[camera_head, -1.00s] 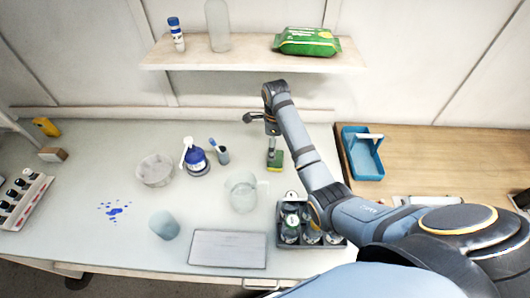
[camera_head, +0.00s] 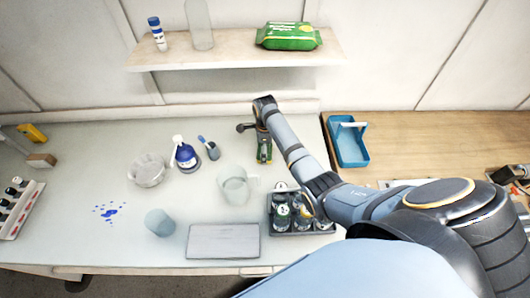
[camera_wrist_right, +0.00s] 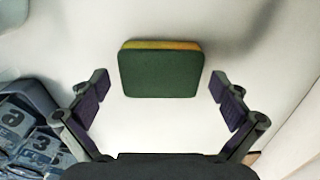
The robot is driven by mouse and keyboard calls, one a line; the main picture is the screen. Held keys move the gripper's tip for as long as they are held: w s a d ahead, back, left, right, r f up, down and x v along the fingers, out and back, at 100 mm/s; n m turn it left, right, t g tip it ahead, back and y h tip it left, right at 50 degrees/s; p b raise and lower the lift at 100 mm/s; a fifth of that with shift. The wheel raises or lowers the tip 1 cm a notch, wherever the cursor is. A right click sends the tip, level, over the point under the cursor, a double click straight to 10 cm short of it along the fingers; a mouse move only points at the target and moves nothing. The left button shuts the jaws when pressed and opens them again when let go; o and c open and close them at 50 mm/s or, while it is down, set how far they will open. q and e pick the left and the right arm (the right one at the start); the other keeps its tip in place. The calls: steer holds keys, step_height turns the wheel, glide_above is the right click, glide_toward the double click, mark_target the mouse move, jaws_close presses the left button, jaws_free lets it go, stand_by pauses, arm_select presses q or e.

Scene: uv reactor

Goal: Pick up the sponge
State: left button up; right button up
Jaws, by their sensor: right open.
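The sponge (camera_wrist_right: 160,75) is between the open fingers of my right gripper (camera_wrist_right: 159,88) in the right wrist view. It has a dark green face and a yellow-orange edge, and gaps show between it and both fingers. In the head view the sponge (camera_head: 265,158) is on the pale bench, partly hidden by my right gripper (camera_head: 263,146), which is over it. My left gripper is not in view.
A glass beaker (camera_head: 234,187) and a dark rack of jars (camera_head: 300,228) stand in front of the sponge. A blue caddy (camera_head: 349,147) is to the right. A shelf (camera_head: 240,53) hangs behind. The bench around the sponge is clear.

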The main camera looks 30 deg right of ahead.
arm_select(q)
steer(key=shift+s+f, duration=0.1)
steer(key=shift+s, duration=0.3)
arm_select(e)
steer(key=c, duration=0.7)
steer(key=shift+o, duration=0.2)
steer(key=shift+w+r, duration=0.1)
step_height(320, 180, up, 9)
steer(key=shift+b, duration=0.8)
arm_select(q)
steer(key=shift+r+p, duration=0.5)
steer(key=shift+p, duration=0.8)
arm_select(e)
steer(key=s+d+r, duration=0.1)
steer(key=s+d, duration=0.2)
steer(key=s, duration=0.5)
steer(key=s+d+r, duration=0.1)
steer(key=s+d, duration=0.3)
steer(key=s, duration=0.4)
steer(key=shift+s+d+r, duration=0.2)
steer(key=shift+s+r, duration=0.05)
steer(key=shift+r, duration=0.15)
